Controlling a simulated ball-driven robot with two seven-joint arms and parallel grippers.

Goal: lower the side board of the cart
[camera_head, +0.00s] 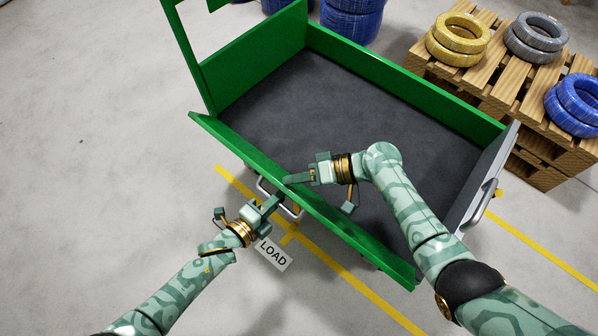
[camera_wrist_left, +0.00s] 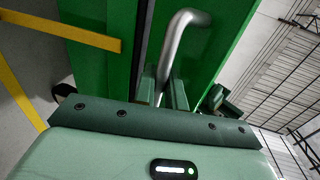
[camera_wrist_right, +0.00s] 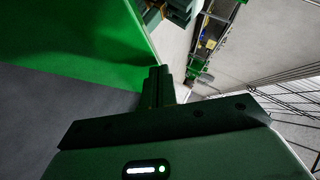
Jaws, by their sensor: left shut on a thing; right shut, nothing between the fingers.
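The cart's near side board (camera_head: 340,227) is green and runs from upper left to lower right; it leans outward from the dark grey bed (camera_head: 300,95). A bent silver metal handle (camera_head: 293,212) is on its outer face. My left gripper (camera_head: 275,201) is outside the board, shut on this handle, which shows between its fingers in the left wrist view (camera_wrist_left: 175,55). My right gripper (camera_head: 289,180) reaches across from the bed side. It is shut and empty, with its fingertips at the board's top edge; I cannot tell whether they touch it.
A wooden pallet stack (camera_head: 510,75) with yellow, grey and blue cable coils stands at the right. Blue coils (camera_head: 352,18) stand behind the cart. A LOAD sign (camera_head: 273,253) and yellow lines (camera_head: 370,294) mark the floor. The floor at left is clear.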

